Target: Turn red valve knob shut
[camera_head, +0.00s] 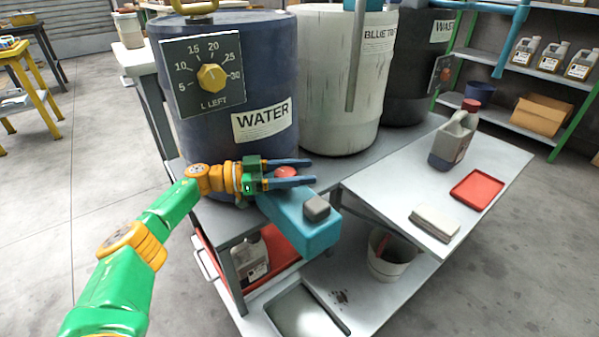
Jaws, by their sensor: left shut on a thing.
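The red valve knob (286,171) sits on top of a teal valve body (300,222) in front of the blue water drum. My left gripper (312,171) reaches in from the left, with one dark finger on the far side of the knob and one on the near side. It is shut on the knob, and its fingers partly hide it. The knob's turn angle cannot be told. My right gripper is not in view.
A blue water drum (273,80) with a dial panel (203,92) stands just behind the valve, beside a white drum (337,75). A side shelf at right holds a jug (452,140), a red tray (478,188) and folded cloth (434,222). A bucket (393,258) stands below.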

